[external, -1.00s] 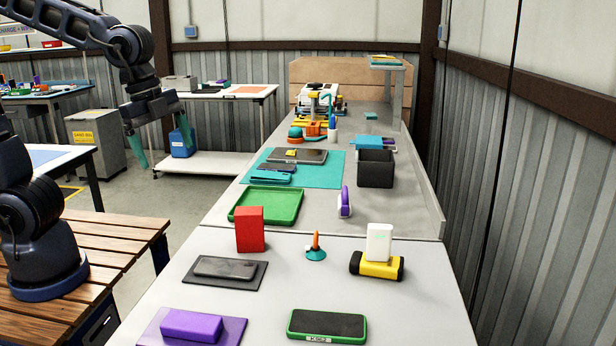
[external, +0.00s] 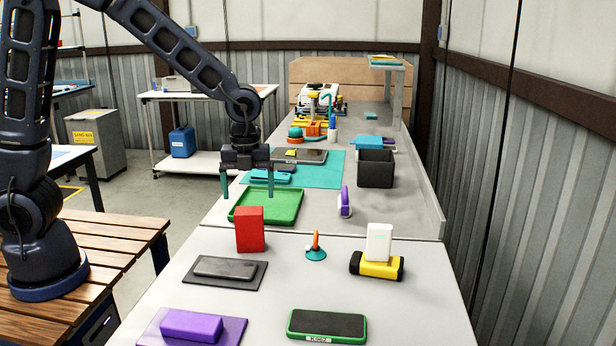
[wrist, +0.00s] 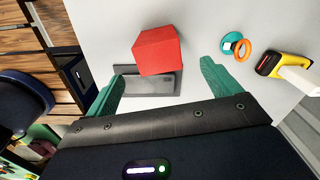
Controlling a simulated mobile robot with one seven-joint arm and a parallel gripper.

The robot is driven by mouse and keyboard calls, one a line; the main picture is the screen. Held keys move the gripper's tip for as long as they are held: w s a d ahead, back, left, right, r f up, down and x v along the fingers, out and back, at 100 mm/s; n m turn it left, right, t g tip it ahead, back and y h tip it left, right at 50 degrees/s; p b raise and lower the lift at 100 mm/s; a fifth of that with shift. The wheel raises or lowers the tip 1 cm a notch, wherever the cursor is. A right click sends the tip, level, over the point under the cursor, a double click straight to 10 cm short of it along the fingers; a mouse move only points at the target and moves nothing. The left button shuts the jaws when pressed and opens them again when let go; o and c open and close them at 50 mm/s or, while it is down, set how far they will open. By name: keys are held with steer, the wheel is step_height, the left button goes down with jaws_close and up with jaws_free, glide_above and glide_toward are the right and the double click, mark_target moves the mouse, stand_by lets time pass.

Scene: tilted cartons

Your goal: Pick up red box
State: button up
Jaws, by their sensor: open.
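The red box (external: 249,229) stands upright on the light grey table, behind the dark pad with a grey phone. My gripper (external: 247,190) is open and empty, with its two teal fingers pointing down. In the external view it is above and beyond the box, over the green tray. In the wrist view the red box (wrist: 158,51) lies ahead of the gap between the open fingers (wrist: 160,92), apart from both. Part of the dark pad shows beside it there.
The green tray (external: 290,211) lies behind the box.

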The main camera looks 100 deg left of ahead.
mark_target(250, 227)
steer(key=shift+s+f, duration=0.15)
steer(key=shift+f, duration=5.35)
steer(key=shift+c, duration=0.4)
steer(key=c, duration=1.1)
